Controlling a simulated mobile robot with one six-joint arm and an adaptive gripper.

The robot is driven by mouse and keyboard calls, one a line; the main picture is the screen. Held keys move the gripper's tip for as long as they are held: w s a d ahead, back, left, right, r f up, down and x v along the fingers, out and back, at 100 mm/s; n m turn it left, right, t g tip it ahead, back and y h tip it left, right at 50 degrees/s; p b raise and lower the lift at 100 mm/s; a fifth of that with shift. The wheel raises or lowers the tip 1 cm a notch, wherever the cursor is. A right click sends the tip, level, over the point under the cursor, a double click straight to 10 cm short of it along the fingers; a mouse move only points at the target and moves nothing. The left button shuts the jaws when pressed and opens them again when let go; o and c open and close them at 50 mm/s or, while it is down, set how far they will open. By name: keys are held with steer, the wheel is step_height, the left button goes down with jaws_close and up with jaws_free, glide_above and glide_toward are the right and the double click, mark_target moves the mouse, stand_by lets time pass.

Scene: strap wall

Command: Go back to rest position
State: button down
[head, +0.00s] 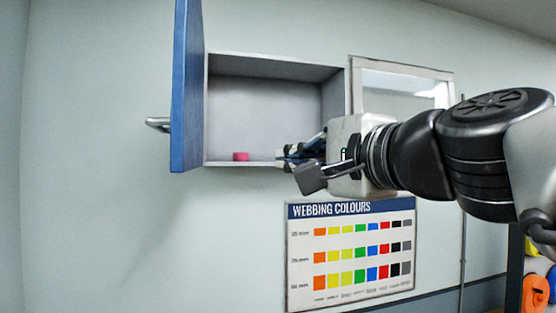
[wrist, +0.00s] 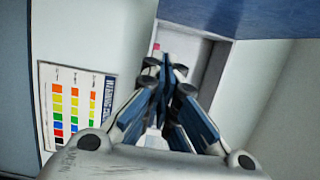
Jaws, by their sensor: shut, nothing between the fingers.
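My gripper (head: 283,158) is at the right part of the open wall cabinet (head: 207,110), in front of its floor edge. Its fingers are closed together and empty, and they also show in the wrist view (wrist: 166,62). A small pink-red object (head: 241,156) sits on the cabinet floor toward the left, apart from the fingers. A bit of it shows just beyond the fingertips in the wrist view (wrist: 156,47). The blue cabinet door (head: 187,90) stands open at the left with a metal handle (head: 158,124).
A webbing colours chart (head: 350,300) hangs on the wall below the cabinet. A framed panel (head: 405,68) is right of the cabinet, behind my arm. Orange and yellow items (head: 535,292) hang at the lower right. The wall at lower left is clear.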

steer(key=shift+s+a, duration=0.65)
steer(key=shift+s, duration=4.25)
steer(key=d+f+n+g+h+b, duration=0.15)
steer(key=f+b, duration=0.25)
steer(key=f, duration=0.8)
steer(key=s+d+f+n+g+h+b, duration=0.15)
steer(key=f+b, duration=0.25)
steer(key=f, duration=0.9)
steer(key=d+f+n+g+h+b, duration=0.1)
steer(key=f+n+g+h+b, duration=0.15)
steer(key=f, duration=0.95)
steer(key=s+d+f+n+g+h+b, duration=0.1)
steer(key=s+d+f+n+b, duration=0.1)
steer(key=f, duration=0.7)
steer(key=s+d+f+n+g+h+b, duration=0.1)
steer(key=s+d+f+n+g+b, duration=0.1)
steer(key=f, duration=0.8)
steer(key=s+d+f+n+g+h+b, duration=0.1)
steer(key=s+f+b, duration=0.4)
steer(key=f, duration=0.5)
steer(key=s+d+n+g, duration=0.1)
steer(key=d, duration=0.1)
steer(key=shift+d+n, duration=0.3)
steer(key=shift+n, duration=0.05)
steer(key=shift+s+g+h, duration=0.1)
steer(key=shift+g+h, duration=0.15)
